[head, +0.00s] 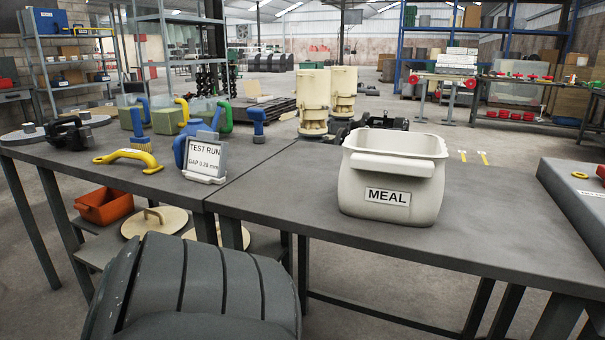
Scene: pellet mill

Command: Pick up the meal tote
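The meal tote (355,205) is a cream, open-topped bin with a rounded handle bar across its front and a white label reading MEAL. It stands upright on the right-hand grey table (470,240), near the middle of the tabletop. Its inside bottom is hidden by the front wall and handle. Neither of my grippers shows in the head view, and nothing touches the tote.
A test-run sign (205,157) stands on the left table beside a yellow-handled tool (130,158) and blue-handled brushes. A dark ribbed drum-like shape (195,290) fills the lower left foreground. A grey bench (580,195) stands at right.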

